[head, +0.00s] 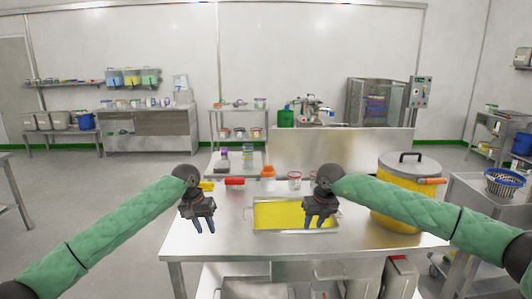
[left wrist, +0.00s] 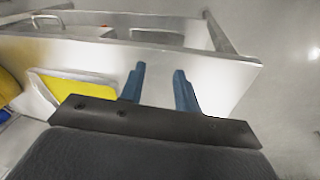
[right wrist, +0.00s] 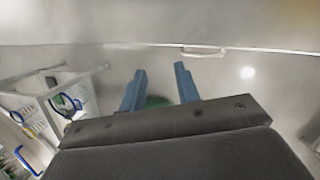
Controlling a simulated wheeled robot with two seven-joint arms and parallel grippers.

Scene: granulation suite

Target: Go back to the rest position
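My left gripper (head: 204,224) hangs over the left part of the steel table (head: 200,256), left of the yellow-filled tray. My left wrist view shows its two blue fingers (left wrist: 158,85) apart with nothing between them. My right gripper (head: 319,221) is above the right end of the tray and partly covers it. In the right wrist view its two blue fingers (right wrist: 160,88) are apart and empty. Both arms wear green quilted sleeves.
A steel tray with yellow contents (head: 290,215) lies on the table. A large yellow drum with a grey lid (head: 408,168) stands at the right. A red-handled item (head: 235,182), an orange-topped bottle (head: 267,178) and a jar (head: 294,181) stand behind the tray. A cart with a blue basket (head: 505,182) is at far right.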

